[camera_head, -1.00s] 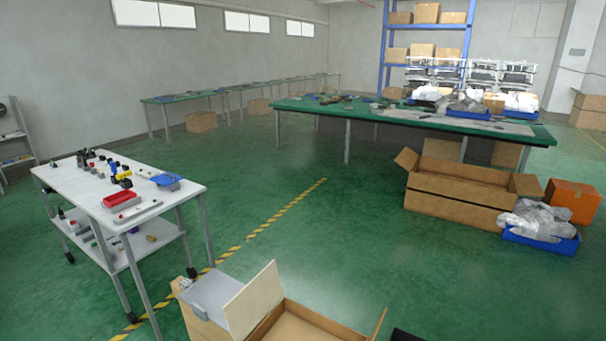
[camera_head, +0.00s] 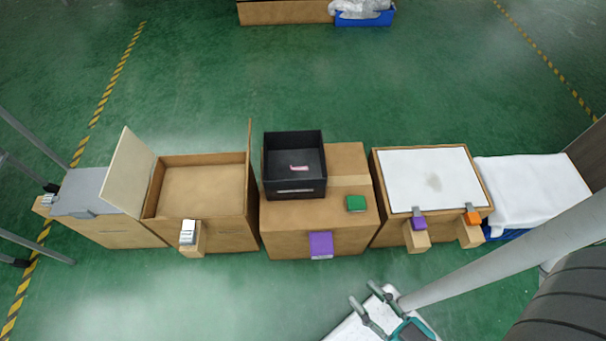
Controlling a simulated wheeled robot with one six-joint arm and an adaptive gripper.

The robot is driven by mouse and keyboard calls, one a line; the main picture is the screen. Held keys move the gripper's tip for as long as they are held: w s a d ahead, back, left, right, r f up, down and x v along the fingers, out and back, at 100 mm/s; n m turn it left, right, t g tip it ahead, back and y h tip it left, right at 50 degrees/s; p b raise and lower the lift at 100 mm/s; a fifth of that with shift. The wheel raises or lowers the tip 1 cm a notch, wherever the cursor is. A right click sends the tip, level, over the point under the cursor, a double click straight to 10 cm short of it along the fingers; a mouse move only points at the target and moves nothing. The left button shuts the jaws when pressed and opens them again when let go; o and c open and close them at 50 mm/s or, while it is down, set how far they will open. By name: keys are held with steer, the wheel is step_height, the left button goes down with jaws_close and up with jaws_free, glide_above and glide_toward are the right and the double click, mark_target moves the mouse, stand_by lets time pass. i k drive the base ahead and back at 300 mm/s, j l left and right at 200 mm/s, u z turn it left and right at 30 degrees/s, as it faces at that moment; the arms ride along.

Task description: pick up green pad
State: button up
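The green pad (camera_head: 356,203) is a small green block lying on top of the middle cardboard box (camera_head: 345,157), near its front right corner. It is just right of a black open bin (camera_head: 296,193) that stands on the same box. My gripper (camera_head: 364,292) is at the bottom of the head view, in front of the boxes and apart from the pad. Its two fingers are spread, with nothing visible between them.
A purple block (camera_head: 320,245) is at the middle box's front. An open carton (camera_head: 203,187) stands left, beside a grey-topped box (camera_head: 83,192). Right are a white-topped box (camera_head: 430,178), smaller purple (camera_head: 419,223) and orange (camera_head: 472,217) blocks, and white cloth (camera_head: 530,190). Green floor lies beyond.

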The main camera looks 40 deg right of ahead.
mark_target(355, 203)
steer(key=k+l, duration=0.15)
steer(key=k, duration=0.4)
steer(key=k+l+z, duration=0.15)
steer(key=k, duration=0.35)
